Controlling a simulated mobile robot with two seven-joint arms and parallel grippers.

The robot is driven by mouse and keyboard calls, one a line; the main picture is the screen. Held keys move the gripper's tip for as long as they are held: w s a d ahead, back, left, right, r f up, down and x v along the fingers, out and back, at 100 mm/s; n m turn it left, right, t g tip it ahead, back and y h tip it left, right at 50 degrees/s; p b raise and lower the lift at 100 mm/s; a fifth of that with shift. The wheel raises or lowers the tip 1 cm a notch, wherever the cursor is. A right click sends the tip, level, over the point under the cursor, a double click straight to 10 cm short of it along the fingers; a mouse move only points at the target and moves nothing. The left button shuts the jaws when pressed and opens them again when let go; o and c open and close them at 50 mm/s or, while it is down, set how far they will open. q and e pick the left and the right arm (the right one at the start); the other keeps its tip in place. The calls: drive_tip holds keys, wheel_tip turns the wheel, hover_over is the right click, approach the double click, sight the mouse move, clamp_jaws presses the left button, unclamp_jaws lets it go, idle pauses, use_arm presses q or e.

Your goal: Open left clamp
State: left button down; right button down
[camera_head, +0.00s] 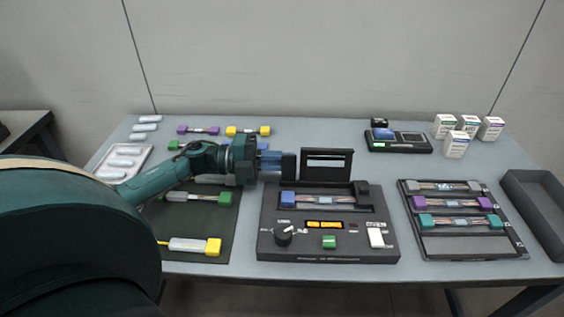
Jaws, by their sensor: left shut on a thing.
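The fusion splicer (275,247) is a dark box in the middle of the table, its rear lid (327,152) standing open. A fibre piece with a blue left end (288,199) lies in its slot. The left clamp (289,166) is a dark block standing upright at the slot's left end. The right clamp (361,187) is a dark block at the slot's right end. My left gripper (270,160) reaches in from the left, with its fingers shut on the left clamp. The exact contact is too small to see. My right gripper is not in view.
A dark mat with fibre holders (198,245) lies under my left arm. A rack of fibre holders (470,246) stands right of the splicer, with an empty dark bin (537,213) beyond. A small device (398,142) and white boxes (457,143) stand at the back.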

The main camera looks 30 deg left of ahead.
use_arm(q)
drive_tip(key=shift+s+d+r+m, duration=0.15)
drive_tip(key=shift+s+m, duration=0.1)
drive_tip(key=shift+m, duration=0.65)
drive_tip(key=c, duration=1.5)
unclamp_jaws()
drive_tip(key=b+v, duration=0.1)
drive_tip(key=v, duration=1.2)
drive_tip(key=shift+s, duration=0.1)
